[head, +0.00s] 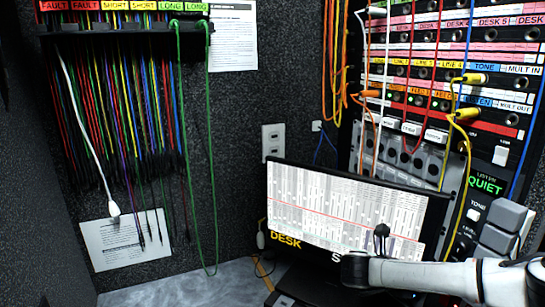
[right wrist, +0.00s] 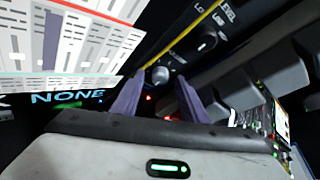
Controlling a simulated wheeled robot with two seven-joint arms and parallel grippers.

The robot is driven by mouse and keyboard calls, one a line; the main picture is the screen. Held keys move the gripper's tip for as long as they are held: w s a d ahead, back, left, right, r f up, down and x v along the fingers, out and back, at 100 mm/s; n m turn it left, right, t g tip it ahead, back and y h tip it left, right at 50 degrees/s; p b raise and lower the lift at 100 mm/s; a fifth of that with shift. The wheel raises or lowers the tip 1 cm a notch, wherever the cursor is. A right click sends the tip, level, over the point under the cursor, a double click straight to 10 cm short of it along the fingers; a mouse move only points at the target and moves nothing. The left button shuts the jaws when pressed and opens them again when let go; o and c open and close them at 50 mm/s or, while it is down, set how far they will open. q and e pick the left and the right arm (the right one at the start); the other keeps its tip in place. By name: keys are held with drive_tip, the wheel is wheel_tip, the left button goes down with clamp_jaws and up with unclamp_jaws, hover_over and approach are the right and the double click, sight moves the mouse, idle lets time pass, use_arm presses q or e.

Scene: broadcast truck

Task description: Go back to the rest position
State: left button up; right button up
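My right arm comes in from the right in the head view. Its dark gripper (head: 381,232) stands in front of the lower right part of the lit monitor (head: 310,205). In the right wrist view the two purple-grey fingers of the right gripper (right wrist: 157,98) are apart, with nothing held between them. Behind them are a round knob (right wrist: 160,75) and a dark panel. My left gripper is not in view.
A cable rack (head: 120,30) with several hanging coloured leads is at the upper left. A patch panel (head: 455,60) with plugged cords is at the right, near grey buttons (head: 508,215). The grey desktop (head: 170,290) is bare at the lower left.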

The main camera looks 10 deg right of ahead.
drive_tip(key=shift+s+m+t+y, duration=0.1)
drive_tip(key=shift+m+t+y, duration=0.2)
drive_tip(key=shift+m, duration=0.3)
